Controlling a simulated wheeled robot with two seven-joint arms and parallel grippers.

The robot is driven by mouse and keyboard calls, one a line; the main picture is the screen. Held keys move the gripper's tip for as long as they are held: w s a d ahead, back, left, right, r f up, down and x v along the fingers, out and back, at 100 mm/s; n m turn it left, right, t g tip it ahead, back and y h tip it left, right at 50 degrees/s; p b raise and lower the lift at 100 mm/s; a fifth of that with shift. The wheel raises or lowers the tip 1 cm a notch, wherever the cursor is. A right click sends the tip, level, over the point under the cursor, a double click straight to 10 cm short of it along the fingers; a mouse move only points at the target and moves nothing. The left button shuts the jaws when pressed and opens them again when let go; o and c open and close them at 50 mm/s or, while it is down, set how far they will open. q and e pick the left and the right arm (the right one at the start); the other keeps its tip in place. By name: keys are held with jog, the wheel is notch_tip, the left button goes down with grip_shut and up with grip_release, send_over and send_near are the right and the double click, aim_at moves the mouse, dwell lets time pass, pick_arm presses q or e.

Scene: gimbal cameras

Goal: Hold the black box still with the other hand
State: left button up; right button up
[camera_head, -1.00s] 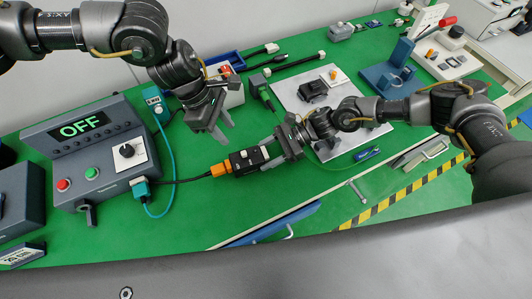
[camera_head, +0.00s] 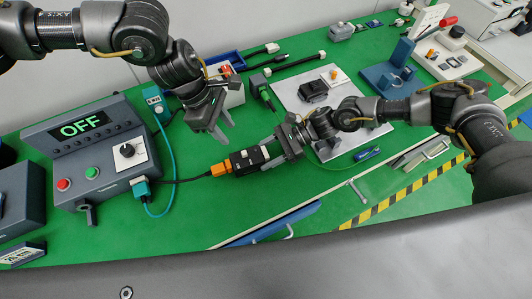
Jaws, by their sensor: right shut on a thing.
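The black box (camera_head: 247,161) lies on the green bench near its front edge. An orange connector (camera_head: 219,169) is at its left end, with a black cable running left toward the grey control unit. My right gripper (camera_head: 272,153) is shut on the right end of the black box; its fingers partly hide that end. My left gripper (camera_head: 222,135) is open and empty, above and to the left of the box, with its fingers pointing down. It is apart from the box.
The grey control unit (camera_head: 92,150) with an "OFF" display stands at the left, with a teal cable (camera_head: 171,170) beside it. A light grey plate (camera_head: 345,95) with a black part lies behind my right arm. Green bench between unit and box is mostly free.

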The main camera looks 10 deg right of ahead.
pick_arm(q)
jog(key=shift+c, duration=1)
jog(key=shift+s+d+f+g, duration=0.15)
jog(key=shift+s+d+f, duration=0.1)
jog(key=shift+s+d, duration=0.35)
jog(key=shift+s+d+f+g, duration=0.15)
jog(key=shift+s+d+f, duration=0.1)
jog(key=shift+s+d, duration=0.35)
jog(key=c, duration=0.5)
jog(key=d+n, duration=0.1)
jog(key=n, duration=0.1)
jog(key=shift+s+d+n, duration=0.3)
jog(key=shift+s+d, duration=0.05)
jog(key=shift+d, duration=0.05)
grip_shut()
jog(key=m+t, duration=0.1)
jog(key=m, duration=0.9)
jog(key=w+d+r+m+t, duration=0.1)
jog(key=m, duration=1)
jog(key=w+d+m, duration=0.1)
jog(key=m, duration=1)
jog(key=shift+w+r+t, duration=0.1)
jog(key=shift+r+t, duration=0.15)
jog(key=shift+t, duration=0.15)
